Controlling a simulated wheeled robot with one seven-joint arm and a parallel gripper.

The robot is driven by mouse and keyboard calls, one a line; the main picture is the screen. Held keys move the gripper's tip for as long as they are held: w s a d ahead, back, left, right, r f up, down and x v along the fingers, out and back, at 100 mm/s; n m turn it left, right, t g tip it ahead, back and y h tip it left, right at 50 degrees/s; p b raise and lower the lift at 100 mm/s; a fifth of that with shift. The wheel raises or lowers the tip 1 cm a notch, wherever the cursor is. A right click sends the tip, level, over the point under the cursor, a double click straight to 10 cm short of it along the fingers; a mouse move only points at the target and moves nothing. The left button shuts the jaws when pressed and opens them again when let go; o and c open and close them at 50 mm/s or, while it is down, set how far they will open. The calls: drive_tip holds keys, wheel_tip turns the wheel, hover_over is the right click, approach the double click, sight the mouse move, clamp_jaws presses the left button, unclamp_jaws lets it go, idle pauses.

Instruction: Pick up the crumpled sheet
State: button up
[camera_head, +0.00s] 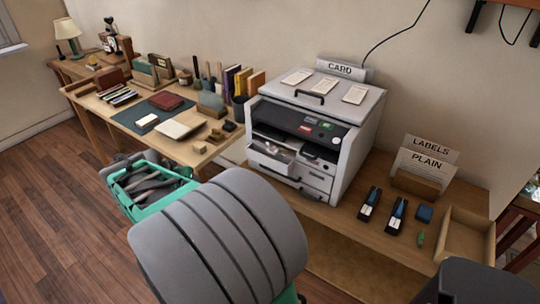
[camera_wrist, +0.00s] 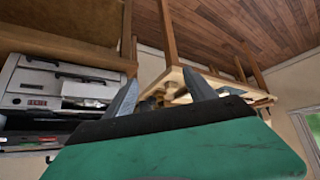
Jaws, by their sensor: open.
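A pale, crumpled-looking sheet (camera_head: 281,149) sits at the front opening of the printer (camera_head: 352,137), just above a pulled-out tray on the left of its front. It also shows as a whitish patch in the wrist view (camera_wrist: 88,91), at the left. Its exact shape is too small to tell. My gripper (camera_wrist: 162,80) is open and empty, its two grey fingers apart. It is well apart from the sheet, left of the printer in the head view. My arm covers the middle foreground there.
The printer stands on a wooden table (camera_head: 335,213) with cartridges (camera_head: 383,209), a sign holder (camera_head: 415,185) and an open wooden tray (camera_head: 464,236). Left of it, a desk (camera_head: 100,105) carries books (camera_head: 243,83), a dark mat and small blocks. The wooden floor (camera_head: 50,205) at left is clear.

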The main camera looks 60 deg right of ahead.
drive_tip(key=s+d+f+m+g+h+b, duration=0.1)
drive_tip(key=s+d+f+m+h, duration=0.1)
drive_tip(key=d, duration=0.4)
drive_tip(key=s+d+f+m+g+h+b, duration=0.1)
drive_tip(key=s+d+f+m, duration=0.1)
drive_tip(key=d, duration=0.3)
drive_tip(key=m+g+h+b, duration=0.1)
drive_tip(key=m+g+h, duration=0.2)
drive_tip(key=m+h, duration=0.1)
approach(270, 149)
drive_tip(key=d, duration=0.2)
drive_tip(key=x, duration=0.7)
drive_tip(key=shift+s+f, duration=0.2)
drive_tip(key=shift+f, duration=0.2)
drive_tip(key=shift+c, duration=0.3)
clamp_jaws()
